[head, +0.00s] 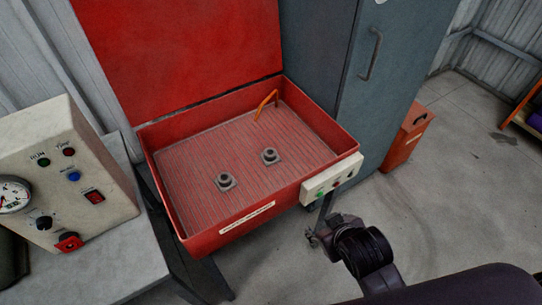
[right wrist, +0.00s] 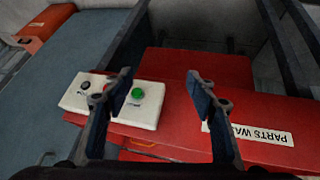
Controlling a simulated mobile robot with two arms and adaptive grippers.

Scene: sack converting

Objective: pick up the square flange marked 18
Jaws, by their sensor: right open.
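Two grey square flanges with raised round hubs sit in the red parts washer, one left of centre (head: 225,181) and one farther back to the right (head: 270,156). They stand apart from each other. I cannot read a number on either, so I cannot tell which is marked 18. My right gripper (head: 318,234) is outside the washer, in front of its right corner and below the control box. In the right wrist view, it (right wrist: 158,88) is open with nothing between its fingers. No flange shows in that view. My left gripper is not in view.
The washer's red rim (head: 293,197) stands between my right gripper and the flanges. A white control box (head: 332,178) juts from its front. An orange hose (head: 265,103) stands inside at the back. A bench with a control cabinet (head: 65,175) is left; a grey locker (head: 375,75) stands behind.

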